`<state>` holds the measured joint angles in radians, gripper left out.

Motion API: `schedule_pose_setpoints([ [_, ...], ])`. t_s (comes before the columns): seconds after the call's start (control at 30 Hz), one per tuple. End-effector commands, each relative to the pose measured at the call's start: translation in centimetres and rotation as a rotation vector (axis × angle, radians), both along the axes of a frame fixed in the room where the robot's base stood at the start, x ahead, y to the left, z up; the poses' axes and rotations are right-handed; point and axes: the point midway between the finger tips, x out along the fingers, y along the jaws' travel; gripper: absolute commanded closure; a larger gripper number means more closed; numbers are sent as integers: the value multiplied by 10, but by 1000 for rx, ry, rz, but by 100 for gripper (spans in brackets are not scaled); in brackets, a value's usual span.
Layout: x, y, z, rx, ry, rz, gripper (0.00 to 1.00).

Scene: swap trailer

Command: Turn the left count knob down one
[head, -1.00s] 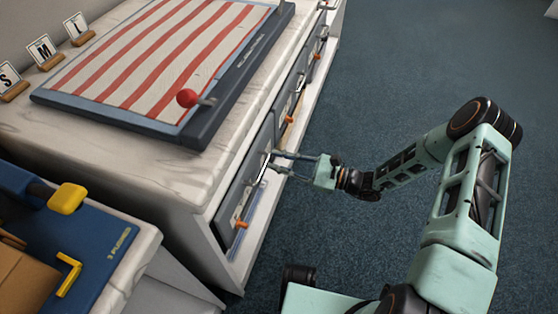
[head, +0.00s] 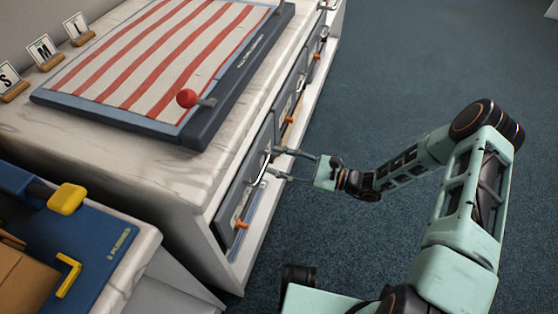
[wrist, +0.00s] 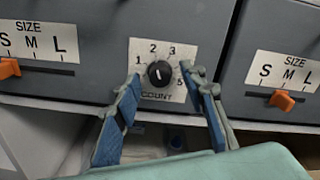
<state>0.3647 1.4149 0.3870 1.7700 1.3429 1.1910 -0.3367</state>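The count knob (wrist: 160,73) is a small round black dial on a white plate (wrist: 143,55) marked with numbers and the word COUNT. It sits on the grey cabinet front between two SIZE scales. Which number it points at is too small to tell. My gripper (wrist: 160,80) is open, with one blue-padded finger on each side of the knob and gaps between them and it. In the head view my gripper (head: 271,161) reaches the near part of the cabinet front; the knob is not clear there.
Orange sliders (wrist: 9,68) and (wrist: 282,101) sit on the SIZE scales on both sides. A striped board (head: 150,65) with a red-ball lever (head: 187,98) lies on the worktop (head: 130,155). Blue-grey floor (head: 400,70) is free to the right.

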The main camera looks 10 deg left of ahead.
Motion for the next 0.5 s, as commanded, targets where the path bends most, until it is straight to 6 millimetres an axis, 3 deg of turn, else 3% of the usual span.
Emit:
schedule_pose_setpoints([
  [0.27,0,-12,0,0,-1,-3,62],
  [0.5,-3,-61,0,-1,-1,-5,62],
])
